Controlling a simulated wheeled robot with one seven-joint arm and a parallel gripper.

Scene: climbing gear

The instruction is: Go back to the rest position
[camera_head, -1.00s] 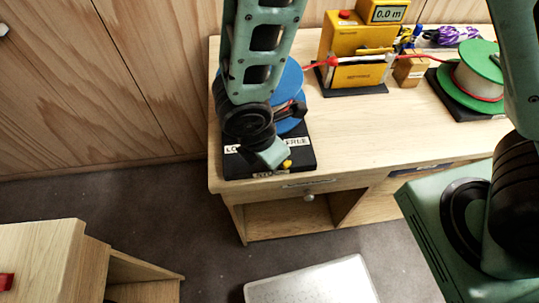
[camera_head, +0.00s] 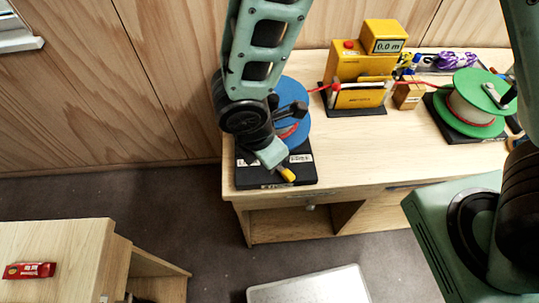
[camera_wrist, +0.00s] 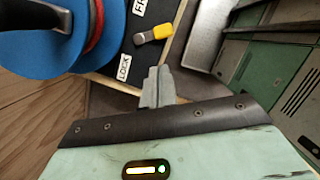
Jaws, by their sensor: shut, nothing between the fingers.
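My gripper (camera_wrist: 156,88) is shut and empty in the wrist view, its grey fingertips apart from the yellow-tipped lever (camera_wrist: 160,32). In the head view my gripper (camera_head: 270,153) hangs at the front of the blue spool (camera_head: 296,100), above its black base (camera_head: 300,172). The lever's yellow end (camera_head: 288,174) shows just below it. The wrist view shows the blue spool (camera_wrist: 35,45) at upper left and LOCK and partly cut-off FREE labels on the black base (camera_wrist: 115,45). The arm hides part of the spool in the head view.
The wooden desk (camera_head: 370,155) also bears a yellow meter (camera_head: 357,67) reading 0.0 m, a small wooden block (camera_head: 408,95) and a green-flanged spool (camera_head: 470,103).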

